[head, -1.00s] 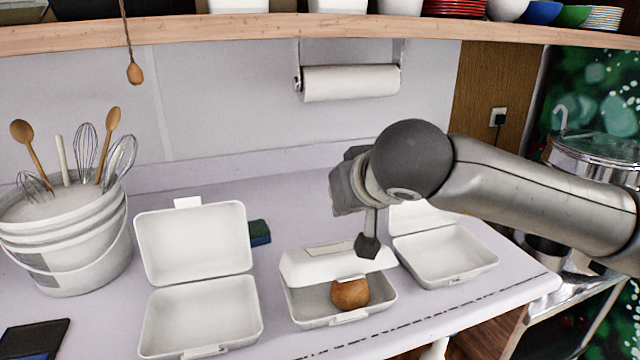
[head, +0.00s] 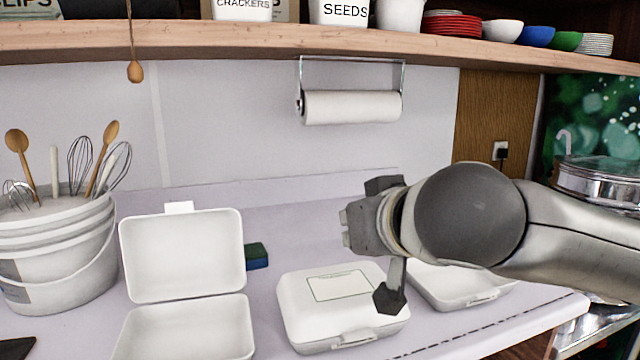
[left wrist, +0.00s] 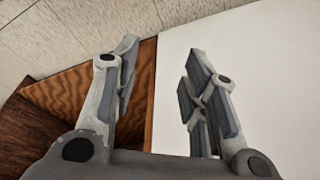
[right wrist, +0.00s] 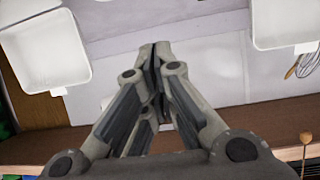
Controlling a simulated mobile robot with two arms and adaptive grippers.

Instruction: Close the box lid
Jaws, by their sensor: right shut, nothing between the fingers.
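The middle white box (head: 342,310) is on the counter in the head view. Its lid (head: 310,293) lies down over the base, and its inside is hidden. My right gripper (head: 348,228) is shut and empty, above and behind the lid; a dark part of my wrist overlaps the box's right side in the picture. The right wrist view shows those shut fingers (right wrist: 155,50) with nothing between them. My left gripper (left wrist: 158,75) is open and empty in the left wrist view; it does not show in the head view.
A white box with a raised lid (head: 182,255) stands at left; another box (head: 460,285) is at right, partly behind my arm. A bucket of utensils (head: 60,255), a sponge (head: 257,256) and a paper roll (head: 352,107) are around. A shelf (head: 300,38) runs above.

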